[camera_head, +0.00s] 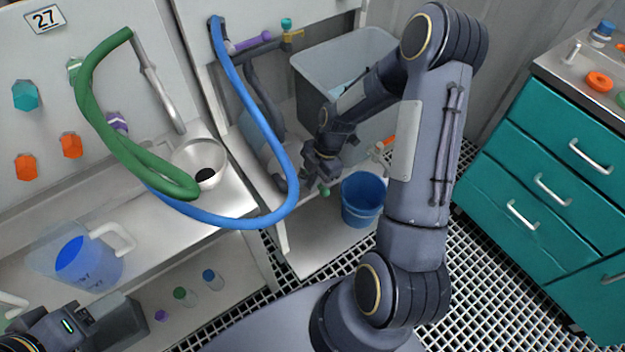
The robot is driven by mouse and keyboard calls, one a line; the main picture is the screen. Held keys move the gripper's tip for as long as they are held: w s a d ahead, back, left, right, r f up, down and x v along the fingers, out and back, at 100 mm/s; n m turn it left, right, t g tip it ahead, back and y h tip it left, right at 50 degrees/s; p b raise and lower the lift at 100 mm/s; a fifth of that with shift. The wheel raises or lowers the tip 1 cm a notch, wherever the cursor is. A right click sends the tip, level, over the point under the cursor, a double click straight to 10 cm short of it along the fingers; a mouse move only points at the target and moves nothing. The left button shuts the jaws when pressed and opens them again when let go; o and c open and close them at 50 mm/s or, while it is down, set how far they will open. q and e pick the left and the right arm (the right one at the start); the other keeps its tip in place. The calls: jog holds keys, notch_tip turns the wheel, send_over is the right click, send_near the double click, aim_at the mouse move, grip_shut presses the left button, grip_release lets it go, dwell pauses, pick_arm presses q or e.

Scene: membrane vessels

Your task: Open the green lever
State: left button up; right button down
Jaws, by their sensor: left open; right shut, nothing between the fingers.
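A small green piece (325,191), which may be the green lever, shows just below my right gripper (316,178). The gripper covers much of that spot, so I cannot tell whether they touch. My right gripper is shut with nothing held, low in front of the grey bin. My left gripper (118,322) is open at the bottom left corner, far from the green piece. A teal-green knob (286,23) sits on the pipe fitting at the top, beside a purple handle (250,44). A green hose end (75,70) is on the left panel.
A grey bin (345,60) stands behind my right arm. A blue bucket (362,200) and an orange-handled valve (386,144) are near my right gripper. Green (120,150) and blue (262,120) hoses loop over the bench. A jug (85,262) stands left; teal drawers (545,170) stand right.

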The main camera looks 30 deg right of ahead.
jog(key=shift+d+n, duration=0.35)
jog(key=shift+n, duration=0.25)
jog(key=shift+d+b, duration=0.1)
jog(key=shift+b, duration=0.2)
jog(key=shift+d, duration=0.35)
jog(key=shift+w+d+b, duration=0.35)
jog(key=shift+d, duration=0.5)
jog(key=shift+w+d+b, duration=0.3)
jog(key=shift+d+b, duration=0.05)
jog(key=shift+d, duration=0.55)
